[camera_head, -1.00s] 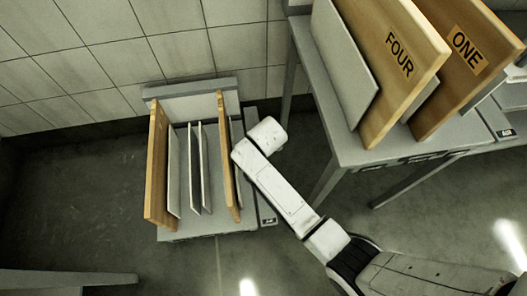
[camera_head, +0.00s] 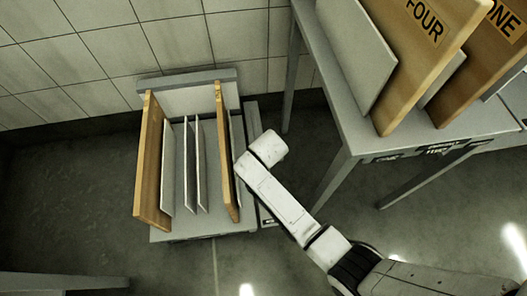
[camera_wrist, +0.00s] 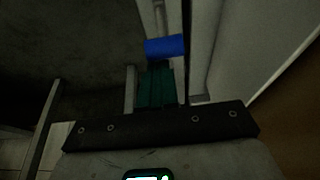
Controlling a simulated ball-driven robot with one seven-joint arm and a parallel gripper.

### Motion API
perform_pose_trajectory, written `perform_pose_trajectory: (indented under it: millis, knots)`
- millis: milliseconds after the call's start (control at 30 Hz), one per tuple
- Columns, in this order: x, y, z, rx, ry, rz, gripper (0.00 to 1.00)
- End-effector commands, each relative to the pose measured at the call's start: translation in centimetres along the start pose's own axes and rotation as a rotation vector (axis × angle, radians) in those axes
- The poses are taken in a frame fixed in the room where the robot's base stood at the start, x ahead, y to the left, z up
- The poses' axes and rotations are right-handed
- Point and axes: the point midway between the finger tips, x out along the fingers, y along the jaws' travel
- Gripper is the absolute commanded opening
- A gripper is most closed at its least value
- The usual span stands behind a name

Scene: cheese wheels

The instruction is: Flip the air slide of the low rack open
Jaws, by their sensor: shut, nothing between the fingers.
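In the head view my arm hides the gripper and the slide, to the right of the rack.
The low rack holds two upright wooden boards (camera_head: 152,165) with thin white panels (camera_head: 189,165) between them. A taller table (camera_head: 350,140) with boards marked FOUR (camera_head: 425,20) and ONE (camera_head: 505,25) stands close to the right.

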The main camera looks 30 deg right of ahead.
Motion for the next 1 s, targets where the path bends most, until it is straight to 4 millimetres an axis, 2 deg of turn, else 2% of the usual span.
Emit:
perform_pose_trajectory:
  millis: [300, 433, 567, 900, 1000]
  knots:
    - [-0.1, 0.0, 0.1, 0.0, 0.0, 0.0, 0.0]
    - [-0.7, 0.0, 0.9, -0.002, -0.003, 0.001, 0.0]
    - [-1.7, 0.0, 2.9, -0.004, -0.005, 0.001, 0.0]
    - [-3.8, 0.1, 9.2, -0.003, -0.005, 0.002, 0.0]
    - [-4.1, 0.0, 10.4, -0.001, -0.003, 0.001, 0.0]
